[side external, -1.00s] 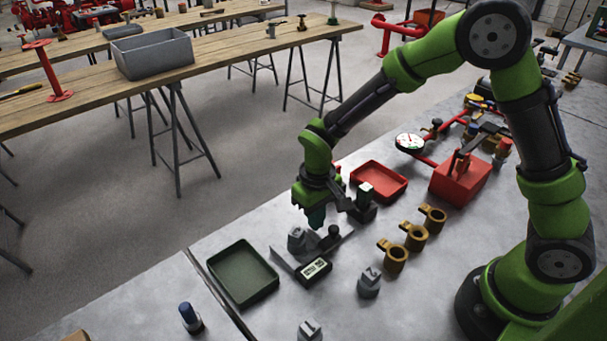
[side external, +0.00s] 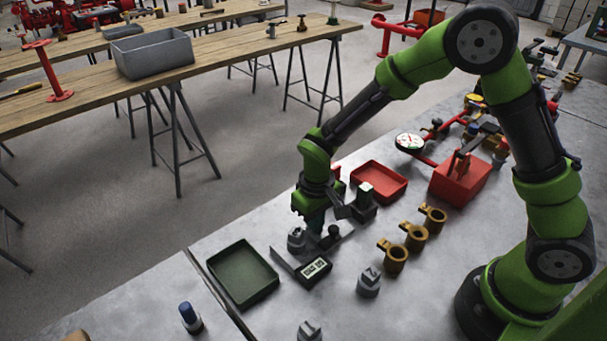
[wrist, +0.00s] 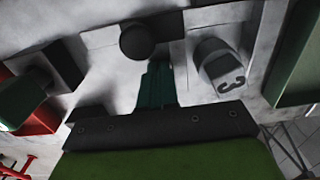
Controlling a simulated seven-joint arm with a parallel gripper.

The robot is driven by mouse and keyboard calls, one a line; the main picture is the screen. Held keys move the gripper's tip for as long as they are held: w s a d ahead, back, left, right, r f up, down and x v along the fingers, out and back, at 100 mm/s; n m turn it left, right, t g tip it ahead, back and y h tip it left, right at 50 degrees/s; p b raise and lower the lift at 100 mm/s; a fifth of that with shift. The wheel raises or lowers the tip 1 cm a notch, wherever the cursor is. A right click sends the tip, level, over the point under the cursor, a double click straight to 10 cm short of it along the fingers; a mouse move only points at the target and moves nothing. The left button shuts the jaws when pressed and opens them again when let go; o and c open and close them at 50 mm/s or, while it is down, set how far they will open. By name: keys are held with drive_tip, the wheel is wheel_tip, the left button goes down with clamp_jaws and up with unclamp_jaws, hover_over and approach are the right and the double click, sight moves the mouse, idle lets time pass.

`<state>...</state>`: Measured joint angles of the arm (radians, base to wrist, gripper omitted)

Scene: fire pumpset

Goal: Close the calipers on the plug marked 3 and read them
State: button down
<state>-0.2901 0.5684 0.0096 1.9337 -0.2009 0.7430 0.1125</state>
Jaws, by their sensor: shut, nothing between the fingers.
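The digital calipers (side external: 314,270) lie on the grey bench with a lit display, too small to read. A dark round knob (side external: 333,231) stands on their slider; it shows in the wrist view (wrist: 137,41). The grey plug marked 3 (side external: 296,239) stands upright at the jaws, its number clear in the wrist view (wrist: 220,68). Jaw pieces show on both sides of it; I cannot tell whether they touch it. My gripper (side external: 315,226) is shut and empty, pointing down beside the knob, on the plug's side. Its dark green fingertips (wrist: 158,68) show between knob and plug.
A green tray (side external: 243,297) lies left of the calipers, a red tray (side external: 379,165) behind. Another grey plug (side external: 369,282) and several brass rings (side external: 415,237) stand to the right.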

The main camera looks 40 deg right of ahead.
drive_tip(key=shift+a, duration=1.65)
drive_tip(key=shift+d, duration=0.1)
drive_tip(key=shift+d, duration=0.65)
drive_tip(key=shift+r, duration=0.2)
drive_tip(key=shift+d+r, duration=0.1)
drive_tip(key=shift+r, duration=3.25)
drive_tip(key=shift+f, duration=0.1)
